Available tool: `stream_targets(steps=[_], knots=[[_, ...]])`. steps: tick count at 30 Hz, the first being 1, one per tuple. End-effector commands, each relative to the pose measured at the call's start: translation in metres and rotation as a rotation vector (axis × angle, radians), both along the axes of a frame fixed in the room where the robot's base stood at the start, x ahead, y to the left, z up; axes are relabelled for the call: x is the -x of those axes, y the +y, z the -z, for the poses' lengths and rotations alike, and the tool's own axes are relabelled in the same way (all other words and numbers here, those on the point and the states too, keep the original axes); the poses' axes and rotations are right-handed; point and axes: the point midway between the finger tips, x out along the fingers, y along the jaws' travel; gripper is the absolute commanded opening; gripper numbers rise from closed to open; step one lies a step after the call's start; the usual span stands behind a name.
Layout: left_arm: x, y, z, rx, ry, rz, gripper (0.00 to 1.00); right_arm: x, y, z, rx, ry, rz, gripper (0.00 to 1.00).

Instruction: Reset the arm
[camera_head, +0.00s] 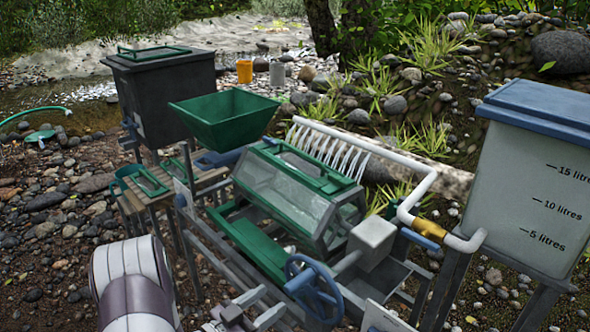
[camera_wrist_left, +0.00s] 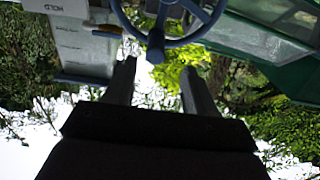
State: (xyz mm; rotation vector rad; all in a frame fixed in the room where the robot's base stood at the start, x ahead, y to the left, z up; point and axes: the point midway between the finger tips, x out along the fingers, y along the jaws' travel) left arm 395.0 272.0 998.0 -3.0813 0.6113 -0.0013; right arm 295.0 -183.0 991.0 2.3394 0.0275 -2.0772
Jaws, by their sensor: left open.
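My left arm (camera_head: 133,285) comes in at the lower left of the head view. My left gripper (camera_head: 266,304) is open beside the blue handwheel (camera_head: 299,282) of the washing machine. In the left wrist view the two dark fingers (camera_wrist_left: 158,80) stand apart with nothing between them. The handwheel (camera_wrist_left: 190,38) and its knob (camera_wrist_left: 155,46) show just beyond the fingertips. I cannot tell whether a finger touches the knob. My right gripper is in neither view.
A green hopper (camera_head: 225,119) and clear-sided drum housing (camera_head: 290,195) stand behind the wheel. A white pipe (camera_head: 427,185) runs to a litre-marked tank (camera_head: 530,190) at right. A dark lidded bin (camera_head: 165,95) stands at back left. Stony ground (camera_head: 50,235) lies open at left.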

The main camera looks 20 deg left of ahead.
Motion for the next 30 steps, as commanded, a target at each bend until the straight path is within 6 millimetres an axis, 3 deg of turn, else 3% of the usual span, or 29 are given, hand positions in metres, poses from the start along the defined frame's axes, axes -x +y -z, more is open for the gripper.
stream_targets(steps=[4,15,18,20,21,24,27,29,30], knots=[[0.009,0.003,0.000,0.001,0.000,0.000,0.55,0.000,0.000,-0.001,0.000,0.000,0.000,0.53],[0.009,0.003,0.000,0.001,0.001,0.001,0.55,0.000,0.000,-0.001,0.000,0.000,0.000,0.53],[0.008,0.005,0.016,-0.028,0.073,-0.010,0.55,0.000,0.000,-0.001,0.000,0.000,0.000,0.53],[0.011,0.015,0.045,-0.065,0.212,-0.065,0.55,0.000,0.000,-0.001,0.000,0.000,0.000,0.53],[0.016,0.028,0.069,-0.099,0.347,-0.131,0.55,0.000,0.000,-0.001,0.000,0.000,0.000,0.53],[0.041,0.072,0.109,-0.195,0.751,-0.332,0.55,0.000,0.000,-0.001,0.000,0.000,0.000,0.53],[0.078,0.077,0.108,-0.236,1.142,-0.476,0.55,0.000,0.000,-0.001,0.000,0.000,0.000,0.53],[0.099,0.056,0.090,-0.225,1.338,-0.520,0.55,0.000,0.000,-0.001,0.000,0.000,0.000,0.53],[0.111,0.032,0.074,-0.207,1.445,-0.525,0.55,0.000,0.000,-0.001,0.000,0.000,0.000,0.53]])
